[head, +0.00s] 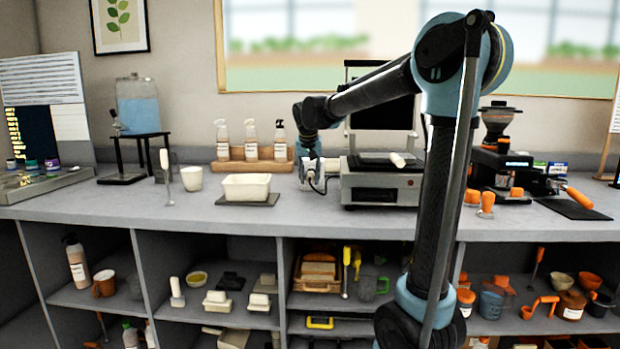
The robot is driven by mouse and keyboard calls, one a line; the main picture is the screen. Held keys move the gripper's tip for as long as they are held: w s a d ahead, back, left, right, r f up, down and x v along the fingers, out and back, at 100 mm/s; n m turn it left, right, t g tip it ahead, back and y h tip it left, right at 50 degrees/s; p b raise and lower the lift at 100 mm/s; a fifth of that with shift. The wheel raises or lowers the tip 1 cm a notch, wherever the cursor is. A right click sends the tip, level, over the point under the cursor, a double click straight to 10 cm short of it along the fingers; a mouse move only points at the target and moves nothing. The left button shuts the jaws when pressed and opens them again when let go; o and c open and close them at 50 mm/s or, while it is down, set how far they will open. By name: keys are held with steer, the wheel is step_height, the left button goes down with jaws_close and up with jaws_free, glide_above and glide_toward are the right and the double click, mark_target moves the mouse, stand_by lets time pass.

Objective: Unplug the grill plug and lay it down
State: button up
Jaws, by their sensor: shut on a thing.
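The grill (382,190) is a silver and black panini toaster on the counter, right of centre, with its dark upper plate raised. My arm reaches over from the right, and my gripper (313,182) points down just left of the grill, low over the counter. It is shut on the grill plug, which is small and mostly hidden by the fingers. A thin dark cord (325,184) curves beside the fingers towards the grill. I cannot tell whether the plug is still in a socket.
A white tub (246,186) on a dark mat and a rack of pump bottles (251,152) stand left of my gripper. A coffee grinder (497,125) is at the right. The counter front (290,217) is clear.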

steer(key=shift+s, duration=0.65)
steer(key=o, duration=0.4)
steer(key=shift+c, duration=0.2)
jaws_close()
